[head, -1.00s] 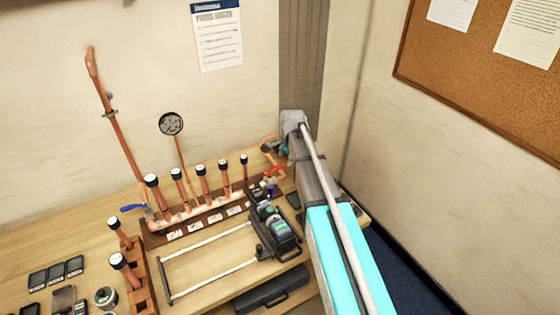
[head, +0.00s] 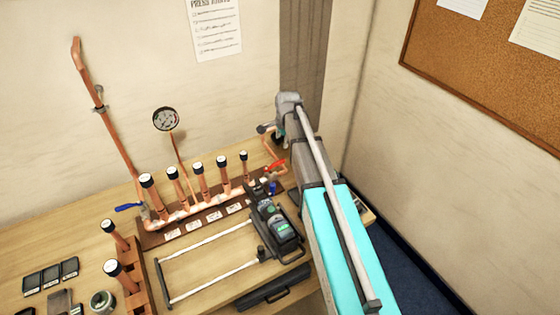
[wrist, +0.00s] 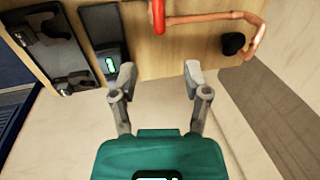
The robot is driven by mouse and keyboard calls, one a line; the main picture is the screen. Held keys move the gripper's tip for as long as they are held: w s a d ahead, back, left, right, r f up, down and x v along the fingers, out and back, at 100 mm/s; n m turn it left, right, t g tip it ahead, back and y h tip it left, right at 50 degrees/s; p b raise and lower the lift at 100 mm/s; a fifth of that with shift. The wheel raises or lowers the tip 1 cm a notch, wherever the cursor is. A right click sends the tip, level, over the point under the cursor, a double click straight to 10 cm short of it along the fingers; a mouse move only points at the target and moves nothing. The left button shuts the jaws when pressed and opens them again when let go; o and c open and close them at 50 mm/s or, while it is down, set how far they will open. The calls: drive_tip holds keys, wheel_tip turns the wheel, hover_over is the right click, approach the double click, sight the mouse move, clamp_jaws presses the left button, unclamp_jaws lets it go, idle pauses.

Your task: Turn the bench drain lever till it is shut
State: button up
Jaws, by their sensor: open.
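A red lever (head: 274,166) sits at the right end of the copper manifold (head: 195,208). Its red end also shows at the top of the wrist view (wrist: 158,15), beside a copper pipe (wrist: 205,17). A blue lever (head: 128,207) sits at the manifold's left end. My gripper (wrist: 160,80) is open and empty, with its two fingers apart. The red lever is beyond the fingertips and not touched. In the head view my gripper is mostly hidden by my arm, near the wall behind the manifold's right end.
A round gauge (head: 165,119) and several capped copper stubs rise from the manifold. A black tool (head: 275,222) and a metal frame (head: 207,262) are on the bench in front. In the wrist view, a dark case (wrist: 50,45) and a small device with a green light (wrist: 108,65) lie left.

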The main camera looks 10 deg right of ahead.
sight(279, 162)
drive_tip(key=shift+d+f, duration=0.1)
drive_tip(key=shift+f, duration=0.1)
drive_tip(key=f+b, duration=0.4)
drive_tip(key=w+f+b, duration=0.1)
drive_tip(key=f+b, duration=0.3)
drive_tip(key=b, duration=0.1)
drive_tip(key=w+a+f+b, duration=0.1)
drive_tip(key=f+b, duration=0.3)
drive_tip(key=f, duration=0.1)
drive_tip(key=shift+w, duration=0.2)
idle(0.4)
drive_tip(key=shift+d, duration=0.1)
clamp_jaws()
idle(0.4)
